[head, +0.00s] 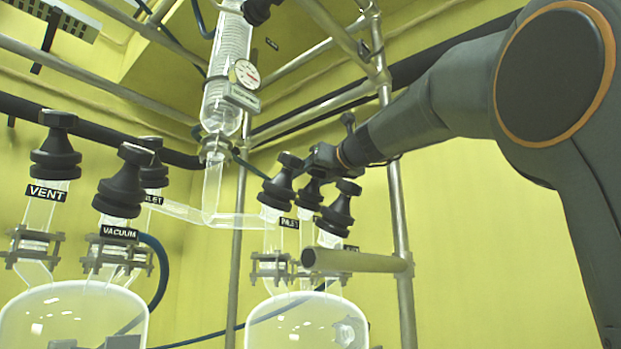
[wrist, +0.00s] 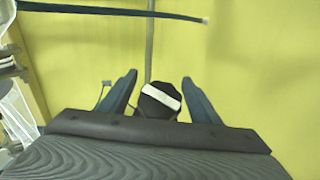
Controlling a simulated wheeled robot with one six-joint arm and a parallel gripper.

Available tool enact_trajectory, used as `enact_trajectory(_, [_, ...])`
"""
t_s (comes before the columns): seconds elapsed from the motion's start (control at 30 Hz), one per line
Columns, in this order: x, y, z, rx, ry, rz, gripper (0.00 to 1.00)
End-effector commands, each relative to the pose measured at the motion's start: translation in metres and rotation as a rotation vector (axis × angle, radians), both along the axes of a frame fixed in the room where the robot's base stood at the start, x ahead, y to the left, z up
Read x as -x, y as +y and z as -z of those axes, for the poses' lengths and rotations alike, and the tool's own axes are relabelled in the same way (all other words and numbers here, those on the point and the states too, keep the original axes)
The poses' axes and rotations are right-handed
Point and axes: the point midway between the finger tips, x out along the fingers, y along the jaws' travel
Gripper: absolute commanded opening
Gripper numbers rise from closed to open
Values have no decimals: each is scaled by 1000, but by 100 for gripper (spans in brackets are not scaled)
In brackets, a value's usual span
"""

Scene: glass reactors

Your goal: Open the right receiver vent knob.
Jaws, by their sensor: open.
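The right receiver (head: 306,322) is a glass vessel with three black knobs on its necks: a left one (head: 279,188), a middle one (head: 310,195) and a right one (head: 337,212). A label by these necks reads INLET; another is mostly hidden, and I cannot read a VENT label here. My gripper (head: 318,160) is at the top of the middle knob in the head view. In the wrist view my gripper (wrist: 159,92) is open, with a black knob (wrist: 160,102) bearing a white stripe between its fingers. I cannot tell whether the fingers touch it.
The left receiver (head: 72,318) has knobs with VENT and VACUUM labels. A glass column with a gauge (head: 244,73) stands behind. A metal pole (head: 398,215) and a horizontal tube (head: 355,261) are close to the right receiver.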

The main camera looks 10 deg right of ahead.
Motion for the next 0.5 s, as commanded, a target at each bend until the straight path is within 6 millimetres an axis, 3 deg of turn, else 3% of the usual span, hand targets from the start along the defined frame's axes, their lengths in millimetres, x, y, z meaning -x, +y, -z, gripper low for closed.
enact_trajectory(0.03, [0, 0, 0, 0, 0, 0, 57])
enact_trajectory(0.27, [0, 0, 0, 0, 0, 0, 19])
enact_trajectory(0.5, [0, -1, 1, 6, -3, -14, 16])
